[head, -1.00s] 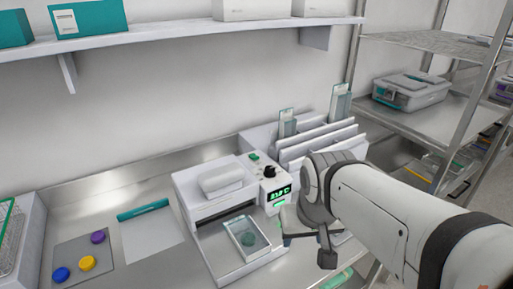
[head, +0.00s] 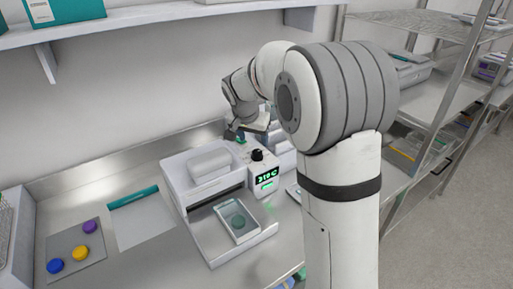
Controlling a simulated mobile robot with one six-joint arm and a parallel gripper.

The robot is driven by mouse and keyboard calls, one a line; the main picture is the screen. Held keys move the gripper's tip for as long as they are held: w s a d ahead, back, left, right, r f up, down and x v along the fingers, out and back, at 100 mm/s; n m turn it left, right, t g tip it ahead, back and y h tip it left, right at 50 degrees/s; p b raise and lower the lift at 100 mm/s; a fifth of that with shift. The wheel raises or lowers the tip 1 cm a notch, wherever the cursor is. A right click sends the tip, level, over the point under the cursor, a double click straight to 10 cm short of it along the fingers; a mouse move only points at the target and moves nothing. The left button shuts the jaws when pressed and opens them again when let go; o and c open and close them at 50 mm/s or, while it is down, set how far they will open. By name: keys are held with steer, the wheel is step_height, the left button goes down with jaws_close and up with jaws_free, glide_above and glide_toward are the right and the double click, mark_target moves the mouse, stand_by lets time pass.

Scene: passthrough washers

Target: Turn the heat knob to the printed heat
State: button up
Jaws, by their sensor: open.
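The heat knob (head: 257,155) is a small black dial on top of the white sealing machine (head: 178,187), at its right side. A lit green display (head: 267,178) is on the face below the knob; its digits are too small to read surely. A pouch (head: 232,216) with a green round item lies on the machine's front tray. I cannot read any printed heat on it. My gripper (head: 240,134) is open, just behind and left of the knob in the picture, near a green button. It appears apart from the knob, and its fingertips are small and partly unclear.
My arm covers the right middle of the view and part of the rack behind the machine. Purple, yellow and blue discs (head: 79,253) lie on a grey mat at left. A teal-edged sheet (head: 143,222) lies beside the machine. A wall shelf (head: 160,27) hangs above.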

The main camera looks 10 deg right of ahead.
mark_target(257, 151)
steer(key=p+x, duration=0.1)
steer(key=x, duration=0.6)
steer(key=shift+d+f, duration=0.1)
steer(key=shift+f, duration=0.1)
steer(key=shift+c, duration=0.6)
steer(key=c, duration=0.7)
steer(key=shift+d, duration=0.15)
steer(key=shift+c, duration=0.8)
